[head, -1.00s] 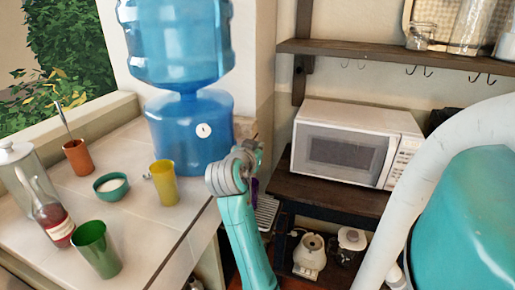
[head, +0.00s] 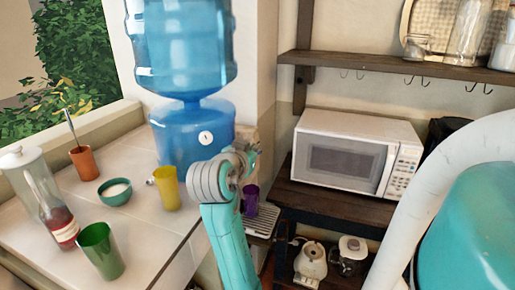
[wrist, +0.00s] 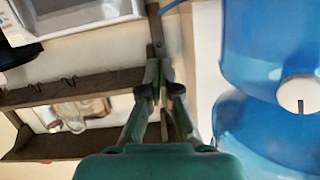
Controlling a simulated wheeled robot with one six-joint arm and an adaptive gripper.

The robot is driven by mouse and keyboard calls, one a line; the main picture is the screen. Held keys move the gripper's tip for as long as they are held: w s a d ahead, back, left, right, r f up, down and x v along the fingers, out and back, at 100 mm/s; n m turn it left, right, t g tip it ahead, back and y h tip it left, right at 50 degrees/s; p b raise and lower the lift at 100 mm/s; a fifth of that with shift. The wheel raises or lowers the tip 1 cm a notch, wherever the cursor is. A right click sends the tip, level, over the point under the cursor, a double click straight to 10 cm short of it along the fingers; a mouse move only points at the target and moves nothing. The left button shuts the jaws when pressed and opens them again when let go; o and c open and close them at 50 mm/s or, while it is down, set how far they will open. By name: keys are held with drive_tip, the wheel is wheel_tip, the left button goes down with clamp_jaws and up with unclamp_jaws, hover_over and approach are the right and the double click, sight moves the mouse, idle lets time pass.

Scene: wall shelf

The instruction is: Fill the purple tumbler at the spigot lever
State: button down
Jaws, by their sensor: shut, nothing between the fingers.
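The purple tumbler (head: 250,199) stands upright on a grey slatted drip tray (head: 264,221), to the right of the tiled counter. My arm partly covers its left side. My gripper (head: 250,156) is above the tumbler in the head view and apart from it. In the wrist view my gripper (wrist: 160,84) has its fingers together with nothing between them. I cannot make out the spigot lever; my gripper and wrist cover the area above the tray. The tumbler does not show in the wrist view.
A large blue water jug (head: 190,135) stands just left of my gripper. A yellow cup (head: 166,188), green cup (head: 100,250), teal bowl (head: 115,191) and bottle (head: 60,222) are on the counter. A microwave (head: 355,155) sits on the dark shelf at right.

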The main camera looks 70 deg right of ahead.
drive_tip(key=shift+v, duration=1.35)
